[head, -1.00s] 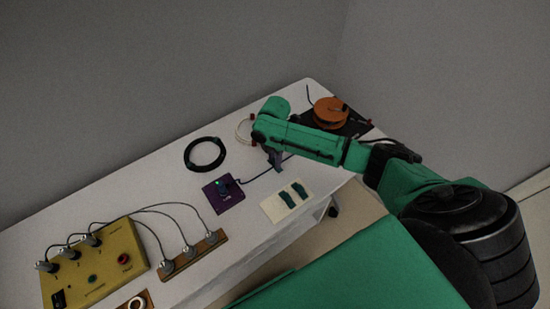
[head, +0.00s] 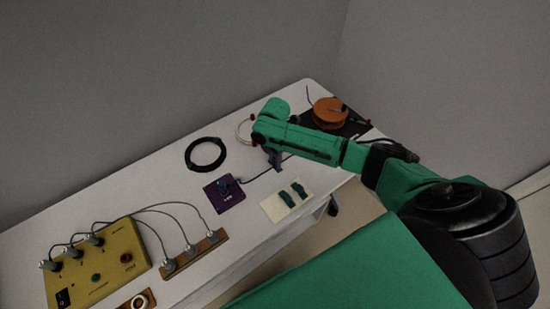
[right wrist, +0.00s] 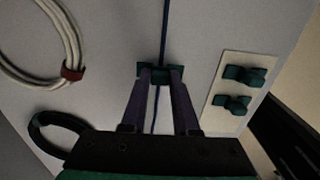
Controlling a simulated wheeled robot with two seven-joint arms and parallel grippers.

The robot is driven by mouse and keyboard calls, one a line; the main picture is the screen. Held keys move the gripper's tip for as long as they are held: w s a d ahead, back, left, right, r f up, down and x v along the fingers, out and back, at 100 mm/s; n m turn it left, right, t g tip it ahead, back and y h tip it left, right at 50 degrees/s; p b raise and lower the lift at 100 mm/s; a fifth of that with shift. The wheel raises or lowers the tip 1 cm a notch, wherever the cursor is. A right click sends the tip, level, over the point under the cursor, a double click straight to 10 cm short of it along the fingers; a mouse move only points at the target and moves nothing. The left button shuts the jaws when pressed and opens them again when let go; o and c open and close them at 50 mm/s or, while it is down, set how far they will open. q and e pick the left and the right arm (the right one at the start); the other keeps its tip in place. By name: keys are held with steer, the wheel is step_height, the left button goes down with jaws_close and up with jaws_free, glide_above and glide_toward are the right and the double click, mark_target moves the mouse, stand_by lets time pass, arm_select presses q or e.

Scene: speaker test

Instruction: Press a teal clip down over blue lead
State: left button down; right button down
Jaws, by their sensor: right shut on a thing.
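My right gripper (head: 275,163) is low over the white table. In the right wrist view, its fingers (right wrist: 160,78) are shut on a teal clip (right wrist: 144,70). The blue lead (right wrist: 165,25) runs under or through this clip; whether the clip is seated on it I cannot tell. In the head view, the blue lead (head: 256,176) runs from a purple box (head: 231,200) toward the gripper. Two more teal clips (head: 286,198) (head: 299,189) lie on a cream card (head: 272,207), also seen in the right wrist view (right wrist: 218,112). My left gripper is out of view.
A black cable coil (head: 191,155) lies behind the purple box. A white cable coil (right wrist: 42,77) with a red tie is near the gripper. An orange spool (head: 328,111) sits on a dark mat at the far right. A yellow box (head: 118,273) with grey leads stands front left.

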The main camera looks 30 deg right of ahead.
steer(key=shift+f, duration=0.4)
stand_by(0.9)
steer(key=c, duration=0.6)
jaws_free()
step_height(320, 180, up, 8)
steer(key=p, duration=0.8)
steer(key=shift+f, duration=0.25)
